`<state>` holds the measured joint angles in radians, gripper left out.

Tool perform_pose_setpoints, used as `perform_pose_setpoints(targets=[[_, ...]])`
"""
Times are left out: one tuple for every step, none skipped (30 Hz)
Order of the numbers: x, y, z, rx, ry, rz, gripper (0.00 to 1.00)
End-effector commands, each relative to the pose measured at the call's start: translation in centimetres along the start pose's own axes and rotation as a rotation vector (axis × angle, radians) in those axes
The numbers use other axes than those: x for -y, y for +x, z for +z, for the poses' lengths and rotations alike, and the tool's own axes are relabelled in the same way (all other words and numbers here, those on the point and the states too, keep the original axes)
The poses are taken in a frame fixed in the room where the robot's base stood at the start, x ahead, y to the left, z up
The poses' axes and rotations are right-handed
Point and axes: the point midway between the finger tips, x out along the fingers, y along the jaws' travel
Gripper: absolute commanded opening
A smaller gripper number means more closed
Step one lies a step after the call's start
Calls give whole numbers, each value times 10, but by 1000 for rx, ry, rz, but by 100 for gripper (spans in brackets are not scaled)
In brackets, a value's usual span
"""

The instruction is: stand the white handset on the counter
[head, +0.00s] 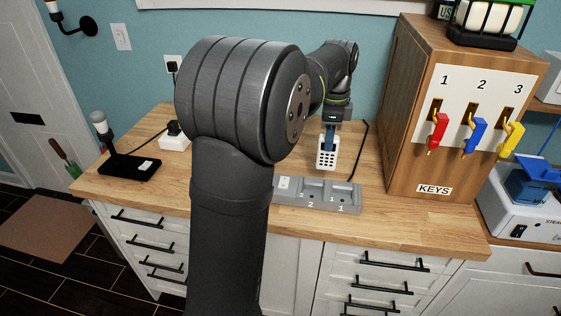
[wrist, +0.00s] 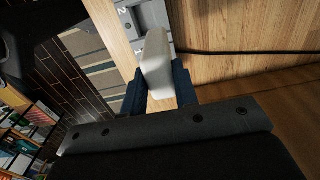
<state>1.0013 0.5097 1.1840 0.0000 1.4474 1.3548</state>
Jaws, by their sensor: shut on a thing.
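The white handset (head: 327,157) has a dotted face and hangs roughly upright below my gripper (head: 329,130) in the head view. My gripper is shut on its upper part. In the wrist view the handset (wrist: 156,65) is a pale block between the blue fingers of my gripper (wrist: 160,86). Its lower end is over the wooden counter (head: 415,217), just behind the grey dock (head: 348,209) with numbered slots. I cannot tell whether the handset touches the counter.
A wooden key cabinet (head: 402,110) with red, blue and yellow keys stands to the right. A black cable (head: 360,152) runs between it and the handset. A black base (head: 128,166) and a white box (head: 174,143) stand at the left. The counter front right of the dock is clear.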

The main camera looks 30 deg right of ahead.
Motion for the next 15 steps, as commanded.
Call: perform_pose_setpoints(targets=[[7,-2,21,0,-9,0,0],[10,-3,32,0,-9,-1,0],[14,-4,46,0,-8,-1,0],[16,-5,56,0,-8,-1,0],[18,-6,66,0,-8,-1,0],[20,-7,77,0,-6,-1,0],[22,-8,85,0,-7,-1,0],[23,-8,92,0,-5,0,0],[24,-9,101,0,-5,0,0],[25,-9,106,0,-4,1,0],[25,-10,110,0,-3,1,0],[26,-9,115,0,-3,1,0],[27,-9,119,0,-3,1,0],[28,-8,122,0,-2,2,0],[30,-5,128,0,-2,2,0]])
